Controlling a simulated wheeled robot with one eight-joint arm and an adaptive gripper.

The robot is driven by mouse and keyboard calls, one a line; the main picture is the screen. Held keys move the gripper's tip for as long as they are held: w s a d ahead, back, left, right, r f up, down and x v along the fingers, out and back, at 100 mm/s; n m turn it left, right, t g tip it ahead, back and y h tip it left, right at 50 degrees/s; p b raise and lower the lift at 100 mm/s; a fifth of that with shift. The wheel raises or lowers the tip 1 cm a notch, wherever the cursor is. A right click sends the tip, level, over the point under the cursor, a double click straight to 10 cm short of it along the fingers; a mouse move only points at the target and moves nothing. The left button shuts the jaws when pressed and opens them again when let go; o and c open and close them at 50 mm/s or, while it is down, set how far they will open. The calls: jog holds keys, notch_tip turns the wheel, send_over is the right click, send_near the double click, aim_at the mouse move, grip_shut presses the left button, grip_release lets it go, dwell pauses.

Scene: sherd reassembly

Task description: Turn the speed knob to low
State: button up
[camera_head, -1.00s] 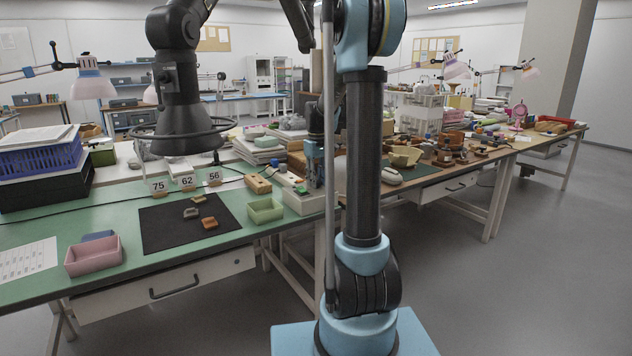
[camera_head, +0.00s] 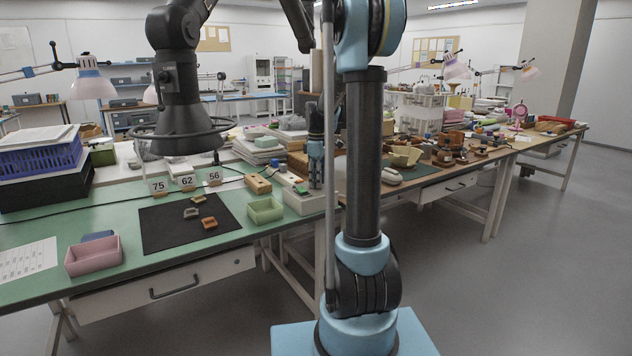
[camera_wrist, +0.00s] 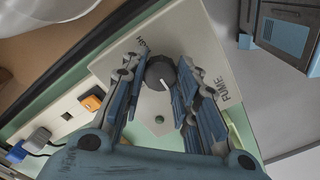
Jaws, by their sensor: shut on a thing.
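The speed knob (camera_wrist: 160,72) is dark and round with a white pointer line. It sits on a pale control box (camera_wrist: 192,40), and its pointer is toward the lower right in the wrist view. My gripper (camera_wrist: 158,78) has its fingers on both sides of the knob and is shut on it. Dark lettering stands on the box near the knob, partly covered by the fingers; I cannot read the speed marks fully. In the head view my gripper (camera_head: 316,184) points down at the pale box (camera_head: 303,203) near the bench edge; the knob is hidden there.
A power strip with an orange switch (camera_wrist: 92,103) and plugs lies beside the box. On the green bench are a green tray (camera_head: 265,211), a pink tray (camera_head: 93,257) and a black mat (camera_head: 160,232) with sherds. White stacks (camera_head: 258,151) stand behind.

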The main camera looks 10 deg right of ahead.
jog(key=shift+w, duration=0.15)
dwell(0.4)
jog(key=o, duration=1.1)
jog(key=shift+r, duration=0.15)
notch_tip(320, 180, up, 12)
jog(key=shift+f, duration=0.2)
